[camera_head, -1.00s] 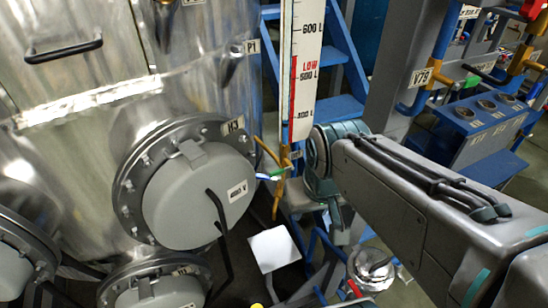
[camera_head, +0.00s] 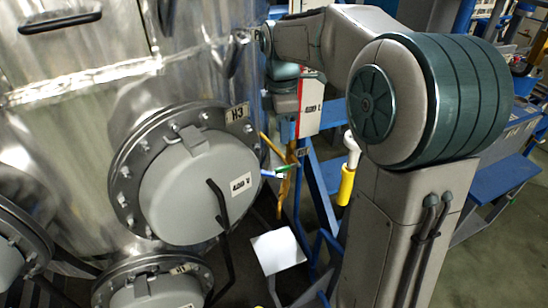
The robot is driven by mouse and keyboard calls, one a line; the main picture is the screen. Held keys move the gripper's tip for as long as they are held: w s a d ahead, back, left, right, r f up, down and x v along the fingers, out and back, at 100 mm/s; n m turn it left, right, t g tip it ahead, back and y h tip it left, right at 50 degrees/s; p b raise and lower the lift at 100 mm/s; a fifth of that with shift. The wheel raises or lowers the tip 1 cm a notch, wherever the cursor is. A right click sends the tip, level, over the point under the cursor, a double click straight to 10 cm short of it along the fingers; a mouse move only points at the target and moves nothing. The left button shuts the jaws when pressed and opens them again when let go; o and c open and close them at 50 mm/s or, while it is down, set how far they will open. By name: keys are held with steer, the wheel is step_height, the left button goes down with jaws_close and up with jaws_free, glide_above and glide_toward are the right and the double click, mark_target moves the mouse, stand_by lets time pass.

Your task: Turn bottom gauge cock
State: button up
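The bottom gauge cock (camera_head: 286,172) is a small brass-coloured fitting at the lower end of the level gauge, with a thin green and blue-white lever pointing left toward the tank's round hatch. The white gauge board (camera_head: 311,108) with a red edge stands above it, mostly hidden by my arm. My arm bends over from the right, and its wrist end, with my gripper (camera_head: 284,100), hangs in front of the gauge, above the cock and apart from it. The fingers cannot be made out.
The steel tank with its bolted round hatch (camera_head: 197,186) and bent black handle (camera_head: 218,205) fills the left. A white plate (camera_head: 278,250) lies below the cock. A blue stair frame (camera_head: 322,190) and a white-and-yellow object (camera_head: 348,170) stand behind.

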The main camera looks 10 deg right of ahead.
mark_target(280, 168)
steer(key=w+f, duration=0.1)
steer(key=f, duration=0.4)
steer(key=w+f+n, duration=0.1)
steer(key=f, duration=0.3)
steer(key=w+f+n, duration=0.1)
steer(key=f, duration=0.4)
steer(key=shift+d+f+b, duration=0.1)
steer(key=shift+f+b, duration=0.25)
steer(key=shift+c, duration=0.3)
